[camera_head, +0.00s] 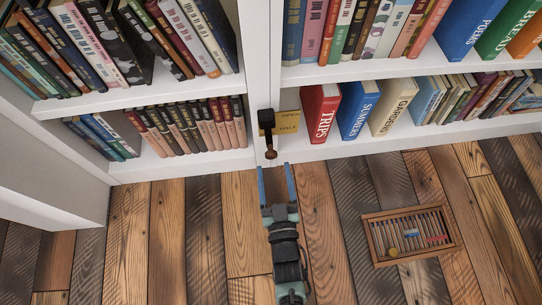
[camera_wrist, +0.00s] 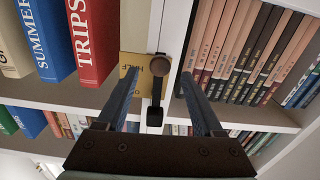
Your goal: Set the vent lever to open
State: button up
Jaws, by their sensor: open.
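My gripper (camera_head: 275,167) is open and empty, just below the knob in the head view. In the wrist view, the lever (camera_wrist: 156,95) and knob (camera_wrist: 159,67) appear between the spread fingers of my gripper (camera_wrist: 159,72), with no visible contact.
A wooden-framed floor grille (camera_head: 383,258) with small items on it lies at right on the plank floor (camera_head: 330,240). Books, including a red TRIPS book (camera_head: 320,112), stand on shelves on both sides of the lever. The floor before the lever is clear.

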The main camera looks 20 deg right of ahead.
aim_at(272, 158)
jog(key=b+x, duration=0.1)
jog(key=x, duration=0.3)
jog(key=shift+w+f+b, duration=0.1)
jog(key=shift+w+b, duration=0.15)
jog(key=shift+b, duration=0.1)
jog(key=shift+w+d, duration=0.25)
jog(key=shift+w, duration=0.3)
grip_shut()
dwell(0.6)
